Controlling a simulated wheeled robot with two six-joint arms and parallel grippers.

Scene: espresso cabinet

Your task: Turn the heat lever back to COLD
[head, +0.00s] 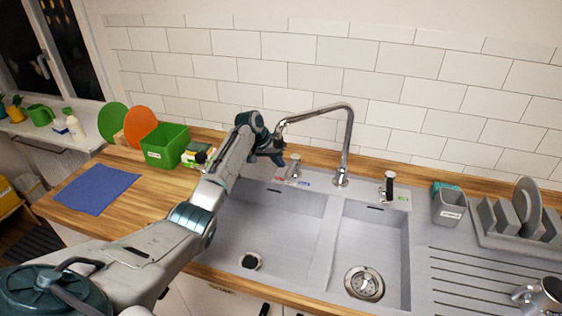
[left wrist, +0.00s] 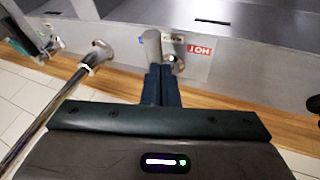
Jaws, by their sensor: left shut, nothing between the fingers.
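The heat lever (head: 293,168) is a small metal lever on the sink's back ledge, left of the tap, with red and blue labels beside it. In the left wrist view the pale lever handle (left wrist: 151,45) stands right at my fingertips, and the red HOT label (left wrist: 198,50) reads upside down. My left gripper (head: 279,159) is shut and empty, just behind and left of the lever; its dark fingers (left wrist: 160,72) show side by side in the wrist view. I cannot tell whether they touch the handle. My right gripper is not in view.
The tall curved tap (head: 347,140) rises just right of the lever. A grey holder (head: 449,208) and a dish rack (head: 515,232) are at the right. A green box (head: 166,146) and blue cloth (head: 96,190) lie left.

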